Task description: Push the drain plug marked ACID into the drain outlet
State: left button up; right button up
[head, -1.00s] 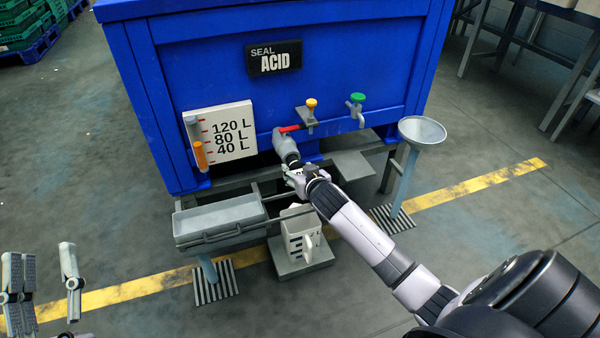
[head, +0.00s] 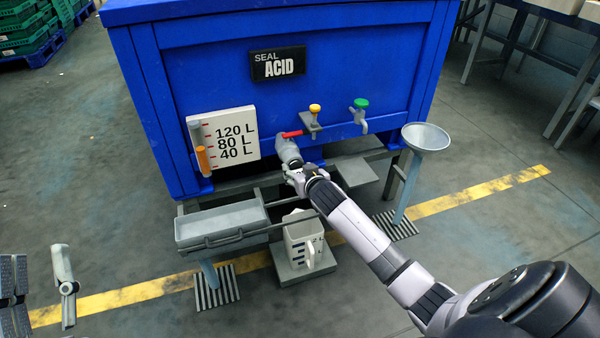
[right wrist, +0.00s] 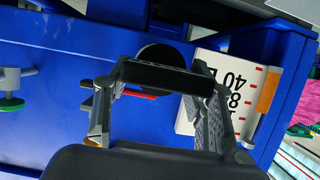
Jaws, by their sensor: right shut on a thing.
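The grey drain outlet (head: 288,150) sticks out of the front of the blue tank, below a red lever. My right gripper (head: 296,178) is at the outlet's mouth, with its arm coming from the lower right. In the right wrist view my right gripper (right wrist: 155,105) is shut on a dark plug (right wrist: 158,76). A black round shape (right wrist: 160,56) shows just beyond it; I cannot tell whether it is part of the plug or the outlet. No ACID marking is readable on the plug, and how deep it sits is hidden. My left gripper (head: 38,262) is open and empty at the lower left.
The tank carries a "SEAL ACID" sign (head: 278,63), a level gauge (head: 224,137), and yellow (head: 315,109) and green (head: 360,104) taps. Below stand a grey tray (head: 222,224) and a white jug (head: 300,243). A funnel (head: 426,137) stands right.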

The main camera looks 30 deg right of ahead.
pick_arm(q)
jog(key=shift+s+r, duration=0.1)
pick_arm(e)
jog(key=shift+w, duration=0.15)
jog(key=shift+w+d, duration=0.1)
jog(key=shift+w, duration=0.3)
jog(key=o, duration=1.3)
pick_arm(q)
jog(key=shift+s+r+t, duration=0.2)
jog(key=shift+r+t, duration=0.1)
jog(key=shift+r, duration=0.1)
jog(key=shift+f, duration=0.15)
pick_arm(e)
jog(key=shift+s, duration=0.1)
jog(key=v, duration=1.2)
